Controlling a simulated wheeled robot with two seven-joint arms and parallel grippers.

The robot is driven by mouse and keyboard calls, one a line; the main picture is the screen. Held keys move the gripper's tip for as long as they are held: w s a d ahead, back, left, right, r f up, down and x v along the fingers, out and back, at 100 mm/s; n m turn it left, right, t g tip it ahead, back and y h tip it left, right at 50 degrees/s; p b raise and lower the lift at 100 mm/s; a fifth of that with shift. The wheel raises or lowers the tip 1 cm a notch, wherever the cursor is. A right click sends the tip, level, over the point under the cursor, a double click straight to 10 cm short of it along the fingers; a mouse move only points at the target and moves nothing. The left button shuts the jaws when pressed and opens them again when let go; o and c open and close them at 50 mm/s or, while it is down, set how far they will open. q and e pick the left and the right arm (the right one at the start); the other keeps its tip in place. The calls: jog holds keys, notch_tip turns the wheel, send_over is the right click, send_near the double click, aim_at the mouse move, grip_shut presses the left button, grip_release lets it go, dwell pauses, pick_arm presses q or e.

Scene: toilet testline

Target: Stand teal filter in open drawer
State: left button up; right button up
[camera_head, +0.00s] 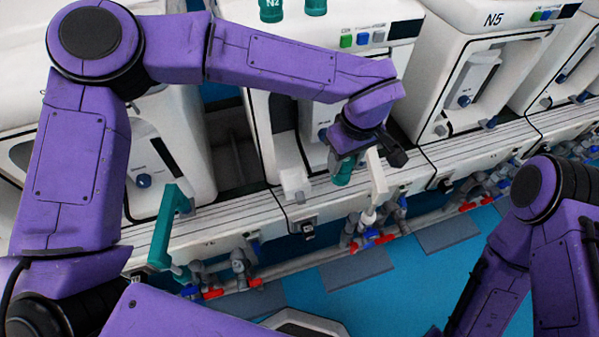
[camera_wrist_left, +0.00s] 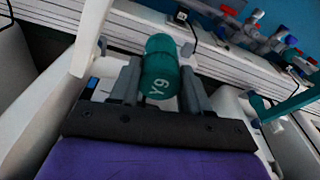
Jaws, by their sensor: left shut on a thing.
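The teal filter (camera_wrist_left: 161,62) is a short cylinder marked Y9. My left gripper (camera_wrist_left: 163,85) is shut on it, with one finger on each side. In the head view the filter (camera_head: 343,172) hangs below my left gripper (camera_head: 345,158), in front of the middle machine. A white block (camera_head: 295,185) and an upright white piece (camera_head: 377,177) stand on either side of the gripper. I cannot clearly tell which part is the open drawer, and its inside is not clearly seen. My right arm shows at the right edge, but its gripper is out of view.
White machines stand in a row, one marked N5 (camera_head: 490,50). A teal handle (camera_head: 165,228) sticks out at the left. Two teal cylinders stand on top of the middle machine, one (camera_head: 271,10) marked N2. Pipes with red and blue valves (camera_head: 372,238) run below the ledge.

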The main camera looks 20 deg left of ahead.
pick_arm(q)
jog(key=shift+w+a+f, duration=0.2)
jog(key=shift+f, duration=0.1)
jog(key=shift+w+a+f, duration=0.6)
jog(key=shift+a+f, duration=1.4)
jog(key=shift+a, duration=0.05)
jog(key=shift+w+a+f, duration=0.6)
jog(key=shift+a+f, duration=1.45)
jog(key=shift+w+a+f, duration=0.6)
jog(key=shift+a+f, duration=1.4)
jog(key=shift+a, duration=0.05)
jog(key=shift+f, duration=0.15)
jog(key=o, duration=1.1)
jog(key=shift+c, duration=0.2)
